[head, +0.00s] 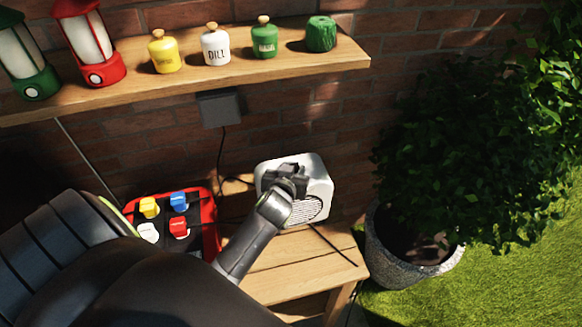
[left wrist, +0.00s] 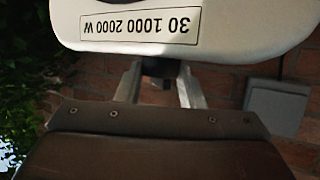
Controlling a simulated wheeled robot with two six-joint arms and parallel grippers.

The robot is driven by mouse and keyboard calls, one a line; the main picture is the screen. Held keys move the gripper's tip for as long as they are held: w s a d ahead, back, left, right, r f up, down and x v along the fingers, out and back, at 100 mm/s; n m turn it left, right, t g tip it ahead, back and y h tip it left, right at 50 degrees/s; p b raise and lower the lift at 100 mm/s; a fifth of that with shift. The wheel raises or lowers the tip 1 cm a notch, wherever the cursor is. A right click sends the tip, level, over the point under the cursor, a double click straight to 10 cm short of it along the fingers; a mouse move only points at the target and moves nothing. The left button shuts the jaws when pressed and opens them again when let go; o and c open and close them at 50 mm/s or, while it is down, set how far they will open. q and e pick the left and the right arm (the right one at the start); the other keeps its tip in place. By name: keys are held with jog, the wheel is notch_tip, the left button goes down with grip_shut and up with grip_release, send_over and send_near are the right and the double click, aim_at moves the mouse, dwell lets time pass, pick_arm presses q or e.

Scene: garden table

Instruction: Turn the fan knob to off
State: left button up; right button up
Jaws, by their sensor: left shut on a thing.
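The white fan (head: 318,183) stands on the wooden table, with a round dark grille low on the side that shows. My left gripper (head: 283,180) is at the fan's upper left part and covers some of it. In the left wrist view the white fan body (left wrist: 90,14) fills the top, with an upside-down label reading "30 1000 2000 W". The left fingers (left wrist: 159,84) are on either side of a small dark piece (left wrist: 160,68), which looks like the knob, and are shut on it. Its pointer setting is hidden. My right gripper is not in view.
A red tray (head: 210,213) with blue, yellow, red and white items is left of the fan. A wooden shelf (head: 345,62) above holds lanterns and jars. A grey wall box (head: 220,108) has a cord running down. A potted bush (head: 395,262) stands right.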

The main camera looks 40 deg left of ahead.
pick_arm(q)
jog(key=shift+w+d+f+n+g+y+b, duration=0.1)
jog(key=shift+f+n+g+y+b, duration=0.1)
jog(key=shift+n+y+b, duration=0.2)
jog(key=shift+d+f+n+g+y+b, duration=0.1)
jog(key=shift+n+g+y+b, duration=0.15)
jog(key=shift+n+y, duration=0.2)
jog(key=n+g+y+b, duration=0.1)
jog(key=n+b, duration=0.1)
jog(key=n+g+y+b, duration=0.4)
jog(key=b, duration=0.1)
jog(key=shift+w+d, duration=0.25)
jog(key=shift+w, duration=0.05)
jog(key=shift+r+n+g+y+b, duration=0.2)
jog(key=shift+n+g+y+b, duration=0.45)
jog(key=shift+n+g+b, duration=0.75)
jog(key=shift+g, duration=0.25)
jog(key=o, duration=1)
jog(key=shift+w, duration=0.15)
jog(key=shift+r, duration=0.15)
